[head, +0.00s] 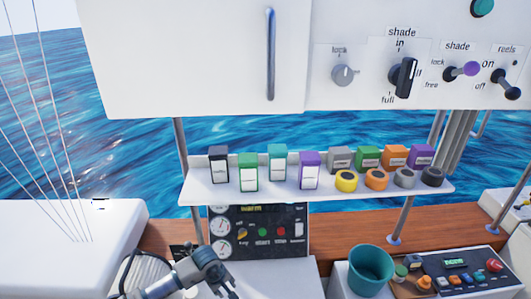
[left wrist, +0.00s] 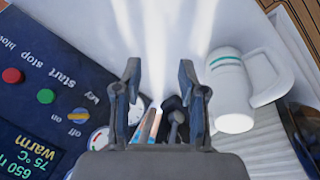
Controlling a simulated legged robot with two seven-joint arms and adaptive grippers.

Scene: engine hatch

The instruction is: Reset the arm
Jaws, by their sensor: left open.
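My left arm comes in at the bottom left of the head view. Its gripper (head: 226,288) points down and to the right, in front of the engine panel (head: 260,218) and below the shelf. In the left wrist view the left gripper (left wrist: 160,80) has its two fingers spread apart with nothing held between them. The engine panel (left wrist: 40,95), with a red button, a green button and a yellow key switch, lies to its left there. My right gripper is in neither view.
A white mug (left wrist: 232,95) stands right of the fingers in the wrist view. The shelf (head: 325,193) holds several coloured boxes and rings. A teal bucket (head: 370,270) and a control box (head: 462,270) are at the lower right. The white hatch (head: 190,60) hangs above.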

